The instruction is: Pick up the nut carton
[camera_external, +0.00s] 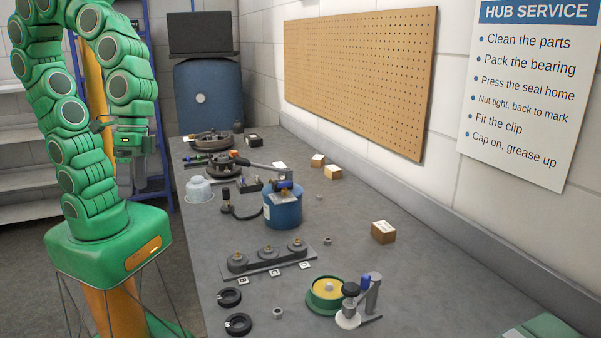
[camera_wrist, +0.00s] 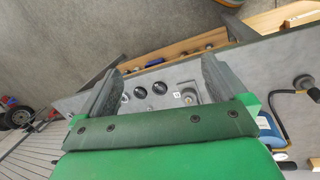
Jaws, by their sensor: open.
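Three small brown cartons stand on the grey bench in the external view. One (camera_external: 383,232) is alone at the right, and two (camera_external: 318,160) (camera_external: 332,172) stand close together farther back near the wall. Their labels are too small to read, so I cannot tell which is the nut carton. My gripper (camera_external: 127,172) hangs at the left, above and apart from the bench, far from all three cartons. In the wrist view its two grey fingers (camera_wrist: 162,68) are spread apart with nothing between them. No carton is clearly visible there.
The bench holds a blue canister (camera_external: 283,209), a translucent tub (camera_external: 199,190), a block with several knobs (camera_external: 267,257), two black rings (camera_external: 238,324) and a green-rimmed hub (camera_external: 325,295). A pegboard (camera_external: 360,80) hangs behind. Bare bench surrounds the right-hand carton.

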